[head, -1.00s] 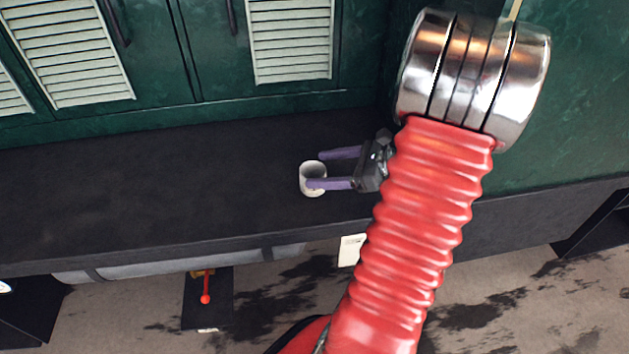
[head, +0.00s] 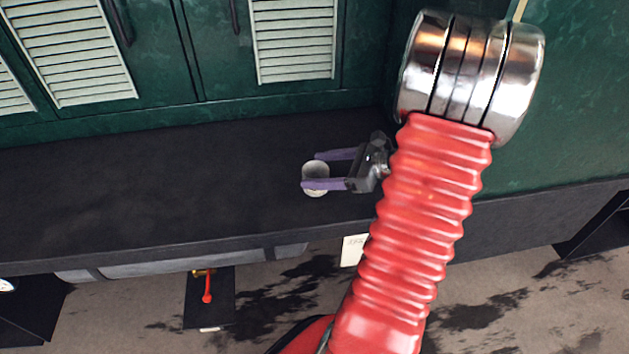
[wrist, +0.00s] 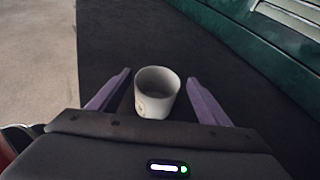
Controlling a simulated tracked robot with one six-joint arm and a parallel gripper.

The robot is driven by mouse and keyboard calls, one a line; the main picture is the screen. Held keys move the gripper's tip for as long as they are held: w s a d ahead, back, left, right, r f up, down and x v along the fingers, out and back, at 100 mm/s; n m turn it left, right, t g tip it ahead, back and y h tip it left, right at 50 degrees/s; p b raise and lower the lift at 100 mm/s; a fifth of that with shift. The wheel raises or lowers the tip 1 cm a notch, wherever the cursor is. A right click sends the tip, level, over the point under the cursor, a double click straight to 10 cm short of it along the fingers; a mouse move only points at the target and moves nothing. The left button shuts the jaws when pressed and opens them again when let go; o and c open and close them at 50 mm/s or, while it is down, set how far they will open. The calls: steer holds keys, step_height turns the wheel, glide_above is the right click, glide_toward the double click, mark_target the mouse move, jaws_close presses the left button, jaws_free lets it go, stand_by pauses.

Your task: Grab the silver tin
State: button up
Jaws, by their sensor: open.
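A small pale silver-grey tin (head: 315,171), open at the top, stands upright on the dark bench. My gripper (head: 308,170) is open, with its two purple fingers on either side of the tin. In the head view the near finger covers part of the tin's front. In the wrist view the tin (wrist: 157,92) stands between the fingers of my gripper (wrist: 160,92), with a gap on both sides. A faint mark shows on its lower left side. The tin seems empty inside.
The dark bench top (head: 150,190) is clear to the left. Green panelling with pale louvred shutters (head: 293,40) rises behind it. A red-handled lever (head: 207,288) and a white card (head: 353,250) are below the bench front. The floor is stained.

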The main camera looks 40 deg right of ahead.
mark_target(305, 171)
steer(key=shift+x, duration=2.65)
steer(key=shift+s+a, duration=0.1)
steer(key=shift+c, duration=0.5)
steer(key=c, duration=1.1)
